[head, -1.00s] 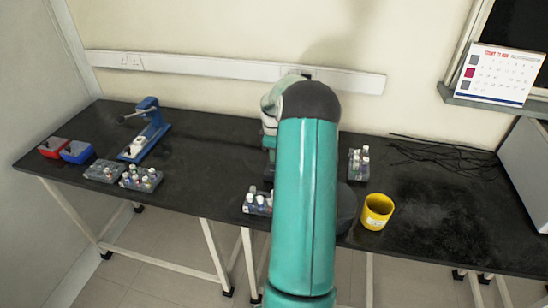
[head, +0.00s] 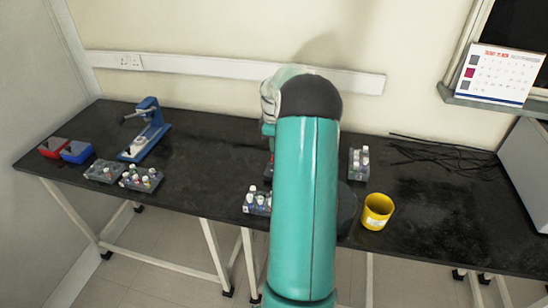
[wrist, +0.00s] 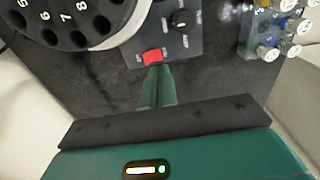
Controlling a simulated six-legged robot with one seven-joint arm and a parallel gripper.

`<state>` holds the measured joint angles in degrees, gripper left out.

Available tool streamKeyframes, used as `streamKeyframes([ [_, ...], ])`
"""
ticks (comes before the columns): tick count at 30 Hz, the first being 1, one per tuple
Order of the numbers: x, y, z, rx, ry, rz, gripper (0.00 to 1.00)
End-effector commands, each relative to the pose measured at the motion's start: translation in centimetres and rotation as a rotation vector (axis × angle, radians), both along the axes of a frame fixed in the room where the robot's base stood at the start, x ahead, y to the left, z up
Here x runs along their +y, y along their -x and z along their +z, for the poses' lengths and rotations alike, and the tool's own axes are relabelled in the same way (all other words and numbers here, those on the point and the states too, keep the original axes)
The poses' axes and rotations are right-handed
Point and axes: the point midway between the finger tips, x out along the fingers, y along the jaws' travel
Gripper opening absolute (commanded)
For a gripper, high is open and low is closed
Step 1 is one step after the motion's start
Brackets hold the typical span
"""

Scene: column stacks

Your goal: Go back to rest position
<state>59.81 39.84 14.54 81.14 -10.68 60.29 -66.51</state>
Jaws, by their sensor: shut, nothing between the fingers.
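My gripper (wrist: 157,85) shows in the wrist view as two green fingers close together, shut and empty. The fingertips appear just below a red switch (wrist: 151,56) on a grey control panel (wrist: 178,38); I cannot tell how far apart they are in depth. In the head view, my teal arm stands in the middle and hides the gripper and most of what is behind it.
A black disc with numbered holes (wrist: 62,18) is beside the panel. Vial racks stand on the black bench (head: 225,150), one left of my arm (head: 257,203), one right (head: 358,163). A yellow cup (head: 377,211) is near the front edge. Cables (head: 445,152) lie behind.

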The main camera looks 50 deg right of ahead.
Motion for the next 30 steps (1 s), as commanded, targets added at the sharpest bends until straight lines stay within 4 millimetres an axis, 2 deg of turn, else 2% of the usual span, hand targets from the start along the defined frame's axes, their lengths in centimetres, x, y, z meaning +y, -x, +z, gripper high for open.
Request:
streamKeyframes([
  [16, 0.0, 0.0, 0.0, 0.0, 0.0, 0.0, 0.0],
  [20, 1.1, -0.6, 1.0, -0.003, 0.01, 0.001, 0.0],
  [23, 3.6, -1.8, 3.2, -0.01, 0.031, -0.005, 0.0],
  [27, 9.4, -3.5, 7.5, -0.035, 0.078, -0.03, 0.0],
  [30, 13.9, -4.1, 10.5, -0.061, 0.106, -0.056, 0.0],
])
